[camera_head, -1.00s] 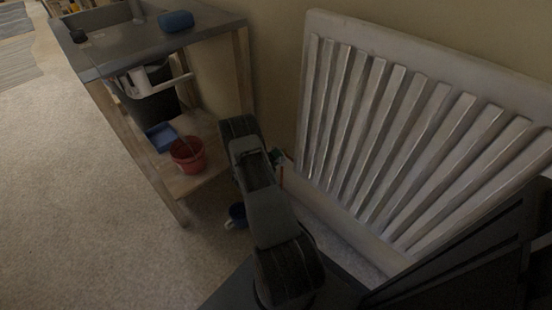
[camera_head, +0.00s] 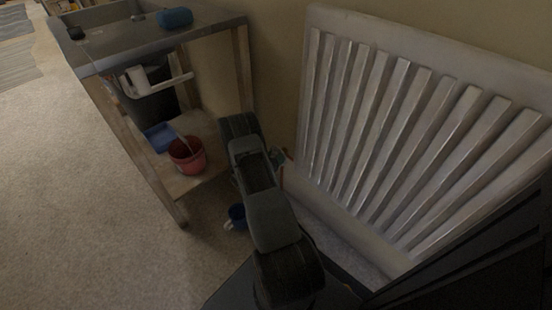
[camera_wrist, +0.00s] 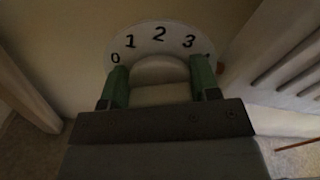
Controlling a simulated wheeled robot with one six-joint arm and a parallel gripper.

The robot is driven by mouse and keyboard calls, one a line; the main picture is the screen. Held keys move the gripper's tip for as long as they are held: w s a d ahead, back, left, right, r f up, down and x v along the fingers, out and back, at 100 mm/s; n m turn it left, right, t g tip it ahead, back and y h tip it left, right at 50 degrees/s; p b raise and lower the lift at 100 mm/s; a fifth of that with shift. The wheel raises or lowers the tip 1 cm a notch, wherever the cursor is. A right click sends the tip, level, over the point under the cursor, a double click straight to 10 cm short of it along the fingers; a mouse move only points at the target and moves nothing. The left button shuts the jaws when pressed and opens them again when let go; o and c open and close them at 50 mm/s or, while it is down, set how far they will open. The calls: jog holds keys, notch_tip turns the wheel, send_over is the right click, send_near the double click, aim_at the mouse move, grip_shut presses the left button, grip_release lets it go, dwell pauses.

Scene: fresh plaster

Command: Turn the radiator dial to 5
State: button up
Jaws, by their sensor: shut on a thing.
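The radiator dial (camera_wrist: 160,72) is a pale rounded knob in front of a white scale plate (camera_wrist: 146,38) in the wrist view. The plate shows the numbers 0, 1, 2 and 3; the part past 3 is hidden by the right finger. My gripper (camera_wrist: 160,88) has green fingers, one on each side of the dial, and is shut on it. I cannot see a pointer mark on the dial. The white ribbed radiator (camera_head: 335,110) stands against the wall in the head view. There my arm hides most of the gripper and the dial.
A wooden bench (camera_head: 166,205) with a grey top stands left of my arm. A red bucket (camera_head: 187,156) and a blue tray (camera_head: 160,137) are on its lower shelf. A blue mug (camera_head: 237,216) is on the floor beside my arm.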

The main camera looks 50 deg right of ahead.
jog(key=shift+m, duration=1.1)
jog(key=o, duration=0.9)
jog(key=shift+a, duration=0.1)
jog(key=a+p, duration=0.1)
jog(key=a, duration=0.3)
jog(key=a+p, duration=0.1)
jog(key=a, duration=0.4)
jog(key=w+a+p, duration=0.1)
jog(key=a, duration=0.3)
jog(key=shift+a, duration=0.3)
